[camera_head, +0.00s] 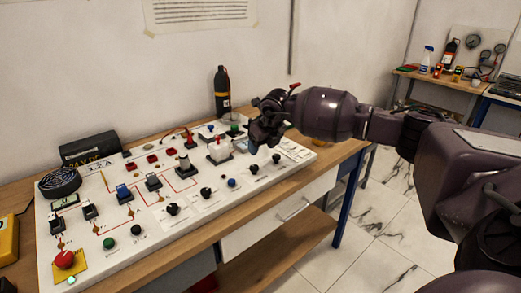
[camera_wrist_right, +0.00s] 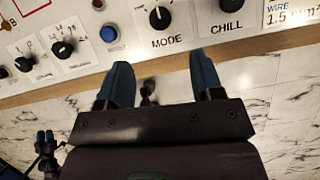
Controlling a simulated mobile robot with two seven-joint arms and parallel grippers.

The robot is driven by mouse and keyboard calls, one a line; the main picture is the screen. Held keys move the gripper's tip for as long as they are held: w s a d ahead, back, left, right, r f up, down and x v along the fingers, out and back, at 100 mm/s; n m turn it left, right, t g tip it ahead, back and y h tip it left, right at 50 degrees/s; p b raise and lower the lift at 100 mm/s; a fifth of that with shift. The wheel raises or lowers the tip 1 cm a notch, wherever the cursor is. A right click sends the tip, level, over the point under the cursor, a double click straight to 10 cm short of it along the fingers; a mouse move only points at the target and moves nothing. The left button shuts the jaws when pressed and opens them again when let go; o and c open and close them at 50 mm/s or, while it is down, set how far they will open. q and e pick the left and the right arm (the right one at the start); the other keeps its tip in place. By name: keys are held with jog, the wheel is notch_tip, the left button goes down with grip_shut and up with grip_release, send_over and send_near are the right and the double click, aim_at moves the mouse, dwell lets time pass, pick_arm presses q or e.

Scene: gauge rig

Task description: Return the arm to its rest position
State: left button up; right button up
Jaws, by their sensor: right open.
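My right arm reaches in from the right in the head view. Its gripper (camera_head: 262,132) is over the right part of the white control panel (camera_head: 205,212), near the panel's front-right knobs. In the right wrist view the gripper (camera_wrist_right: 164,78) is open, its two blue fingers apart with nothing between them. The fingertips point toward the panel's front edge, below the MODE knob (camera_wrist_right: 160,18). I cannot tell how far above the table edge they are. My left gripper does not show in the head view.
The panel lies on a wooden bench (camera_head: 220,232) against the wall. A black bottle (camera_head: 222,92) stands behind the panel. A red emergency button (camera_head: 64,259) is at its front left. A second bench (camera_head: 440,80) stands at the back right. The marble floor (camera_head: 375,225) between is clear.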

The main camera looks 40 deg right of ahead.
dwell(0.6)
jog(key=w+a+r+t+y, duration=0.1)
jog(key=a+r+t+y, duration=0.1)
jog(key=a+r+y, duration=0.45)
jog(key=w+a+r+t+y, duration=0.2)
jog(key=a+y, duration=0.1)
jog(key=a, duration=0.7)
jog(key=s+a+f+m+t+y, duration=0.1)
jog(key=s+a+m+t+y, duration=0.4)
jog(key=m, duration=0.3)
jog(key=s+d+f+m+t+h, duration=0.1)
jog(key=s+f+m+h, duration=0.5)
jog(key=f+m, duration=0.4)
jog(key=s+d+f+m+t+h, duration=0.1)
jog(key=s+f+m+h, duration=0.4)
jog(key=f+m, duration=0.5)
jog(key=s+d+f+m+g+h, duration=0.1)
jog(key=s+f+m+g+h, duration=0.1)
jog(key=s+f, duration=0.5)
jog(key=s+d+f+m+g+h, duration=0.1)
jog(key=s+f+m, duration=0.4)
jog(key=s, duration=1)
notch_tip(320, 180, down, 3)
jog(key=shift+s+d+r+g+h, duration=0.1)
jog(key=shift+s+d+g+h, duration=0.25)
jog(key=shift+d+g, duration=0.35)
